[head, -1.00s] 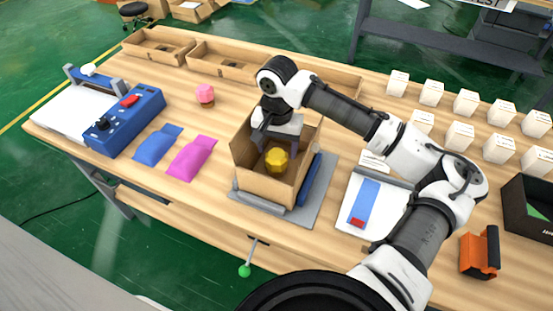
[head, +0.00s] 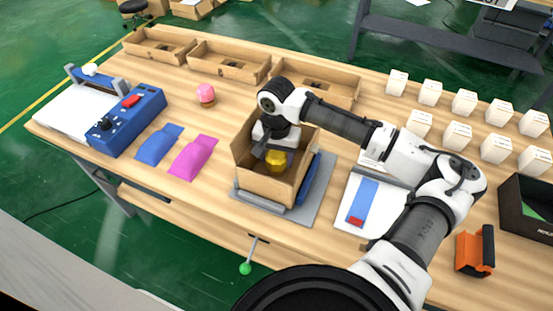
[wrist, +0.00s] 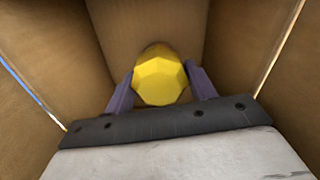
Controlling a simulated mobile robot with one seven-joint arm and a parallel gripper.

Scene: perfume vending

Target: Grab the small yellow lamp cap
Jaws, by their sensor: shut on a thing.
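The small yellow lamp cap (head: 275,160) is a faceted, rounded yellow piece inside an open cardboard box (head: 262,188). In the wrist view the yellow cap (wrist: 160,76) sits between the two purple-grey fingers of my gripper (wrist: 161,88). The fingers are shut on its sides. In the head view my gripper (head: 274,155) reaches down into the box, and its fingers are largely hidden by the box and the wrist. Whether the cap touches the box floor I cannot tell.
The box walls stand close around my gripper. The box rests on a grey platform (head: 318,200). Blue (head: 160,145) and pink (head: 193,157) pouches and a pink-topped item (head: 206,94) lie to the left. White boxes (head: 464,103) stand at right; low cardboard trays (head: 228,62) line the back.

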